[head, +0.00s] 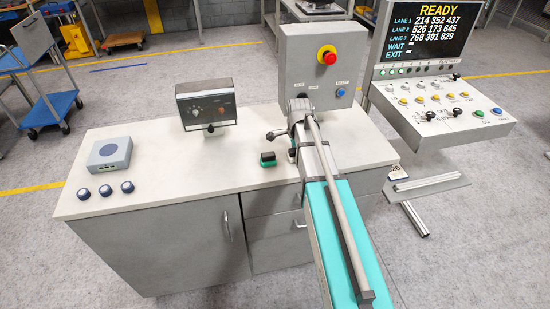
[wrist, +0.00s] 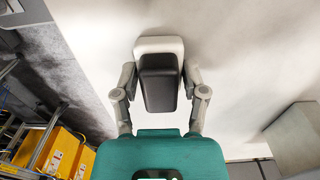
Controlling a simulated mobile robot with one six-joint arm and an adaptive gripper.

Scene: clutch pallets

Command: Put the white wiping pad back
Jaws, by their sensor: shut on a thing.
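The white wiping pad (wrist: 158,44) shows in the wrist view, with a dark grip (wrist: 159,92) on its near side. My gripper (wrist: 161,84) has one finger on each side of the pad and is shut on it. Pale worktop surface lies behind the pad; I cannot tell whether the pad touches it. In the head view my gripper (head: 283,143) is over the right part of the worktop (head: 215,162), in front of the grey control box. The pad cannot be made out there.
A small green and black block (head: 267,159) lies left of my gripper. A grey box with a red button (head: 335,72) stands behind it. A dark-faced meter box (head: 206,103), a grey device (head: 109,154) and three dark knobs (head: 105,190) are further left. A console (head: 440,113) stands at right.

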